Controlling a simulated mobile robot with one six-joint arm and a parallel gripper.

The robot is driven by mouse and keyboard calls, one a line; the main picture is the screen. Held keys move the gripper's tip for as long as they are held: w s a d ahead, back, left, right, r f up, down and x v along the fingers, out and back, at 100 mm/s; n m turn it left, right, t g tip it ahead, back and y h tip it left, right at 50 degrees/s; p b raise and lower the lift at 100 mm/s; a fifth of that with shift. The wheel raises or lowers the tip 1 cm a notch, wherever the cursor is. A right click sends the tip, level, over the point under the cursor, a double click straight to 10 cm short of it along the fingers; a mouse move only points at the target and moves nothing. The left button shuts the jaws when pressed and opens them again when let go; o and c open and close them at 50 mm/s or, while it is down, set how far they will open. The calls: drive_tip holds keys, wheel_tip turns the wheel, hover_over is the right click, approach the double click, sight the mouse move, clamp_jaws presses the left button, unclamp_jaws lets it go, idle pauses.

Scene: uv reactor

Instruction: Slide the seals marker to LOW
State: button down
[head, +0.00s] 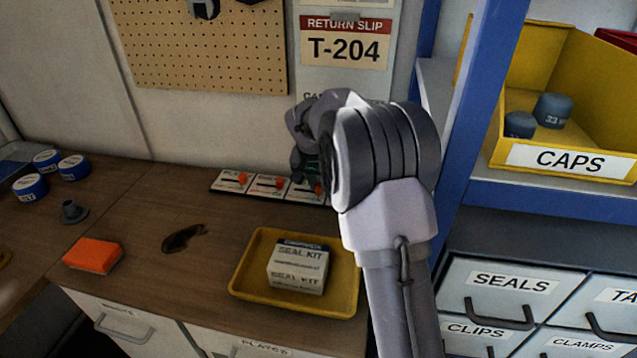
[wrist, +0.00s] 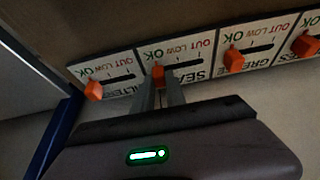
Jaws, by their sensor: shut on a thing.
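In the head view the seals card (head: 304,193) is partly hidden by my arm, and the fingertips are hidden there.
The filters card (wrist: 105,78) and grease card (wrist: 255,48) adjoin the seals card, each with an orange marker. In the head view, a yellow tray (head: 245,285) holds a seal kit box (head: 297,268) in front. A blue shelf post (head: 478,110) stands right of my arm.

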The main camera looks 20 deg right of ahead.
idle(0.3)
drive_tip(key=w+a, duration=0.1)
drive_tip(key=w+a+p, duration=0.1)
drive_tip(key=shift+a, duration=0.4)
drive_tip(key=shift+s+d, duration=0.1)
drive_tip(key=shift+s, duration=0.05)
drive_tip(key=c, duration=1.4)
unclamp_jaws()
drive_tip(key=shift+o, duration=0.2)
drive_tip(key=p+v, duration=0.6)
drive_tip(key=v, duration=1.1)
drive_tip(key=shift+r, duration=0.2)
